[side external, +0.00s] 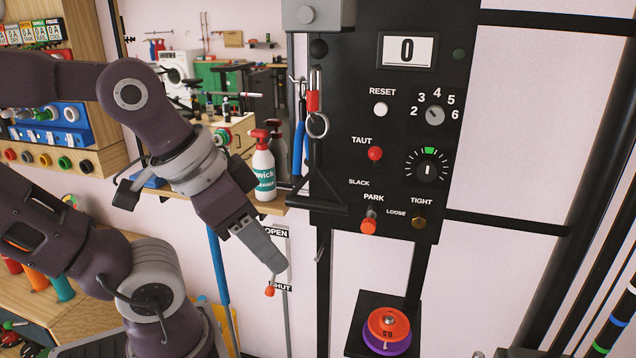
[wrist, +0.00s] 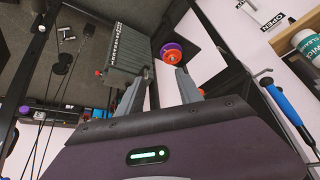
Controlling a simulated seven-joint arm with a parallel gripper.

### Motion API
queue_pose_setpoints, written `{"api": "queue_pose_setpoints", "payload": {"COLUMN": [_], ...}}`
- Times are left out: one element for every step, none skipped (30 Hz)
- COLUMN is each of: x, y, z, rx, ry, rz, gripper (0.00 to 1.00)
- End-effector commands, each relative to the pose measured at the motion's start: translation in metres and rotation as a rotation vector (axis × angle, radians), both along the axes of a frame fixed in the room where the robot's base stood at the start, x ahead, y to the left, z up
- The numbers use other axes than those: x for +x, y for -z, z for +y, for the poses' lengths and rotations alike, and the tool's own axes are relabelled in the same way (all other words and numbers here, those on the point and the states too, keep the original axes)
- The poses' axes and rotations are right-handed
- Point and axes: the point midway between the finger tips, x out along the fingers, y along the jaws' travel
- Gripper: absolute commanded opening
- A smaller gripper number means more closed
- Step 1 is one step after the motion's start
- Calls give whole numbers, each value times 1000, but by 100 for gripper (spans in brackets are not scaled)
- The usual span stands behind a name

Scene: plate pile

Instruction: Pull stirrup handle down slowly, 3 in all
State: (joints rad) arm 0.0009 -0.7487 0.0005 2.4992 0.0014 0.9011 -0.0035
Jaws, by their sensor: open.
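The black triangular stirrup handle (side external: 322,207) hangs in front of the left edge of the black control panel, below a metal ring (side external: 317,125) and a red clip (side external: 313,101). My gripper (side external: 277,264) is below and to the left of the stirrup, apart from it. In the wrist view my gripper (wrist: 160,83) has its fingers spread with nothing between them. I cannot make out the stirrup in the wrist view. The counter (side external: 407,50) reads 0.
The panel (side external: 390,135) carries a red TAUT lamp (side external: 375,153), a white RESET button (side external: 380,109) and a red PARK knob (side external: 369,226). A red-knobbed lever (side external: 270,291) is close below my fingertips. Orange and purple discs (side external: 388,323) sit lower right. A spray bottle (side external: 263,167) stands behind.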

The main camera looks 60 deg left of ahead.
Motion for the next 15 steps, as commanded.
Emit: {"api": "queue_pose_setpoints", "payload": {"x": [1, 2, 4, 7, 10, 17, 23, 30, 40, 49, 60, 74, 86, 99, 114], "y": [0, 1, 3, 5, 7, 11, 14, 17, 20, 21, 21, 20, 17, 13, 6], "z": [1, 3, 7, 12, 18, 28, 37, 45, 57, 66, 74, 83, 88, 91, 91], "rx": [-4, -10, -18, -20, -15, 12, 47, 95, 175, 249, 331, 446, 534, 613, 705], "ry": [-12, -31, -74, -121, -184, -286, -376, -470, -605, -708, -812, -949, -1044, -1130, -1224], "rz": [17, 43, 92, 141, 197, 274, 324, 363, 391, 393, 372, 311, 238, 142, -6], "gripper": [43, 43, 43, 43, 43, 43, 43, 43, 43, 43, 43, 43, 43, 43, 43]}}
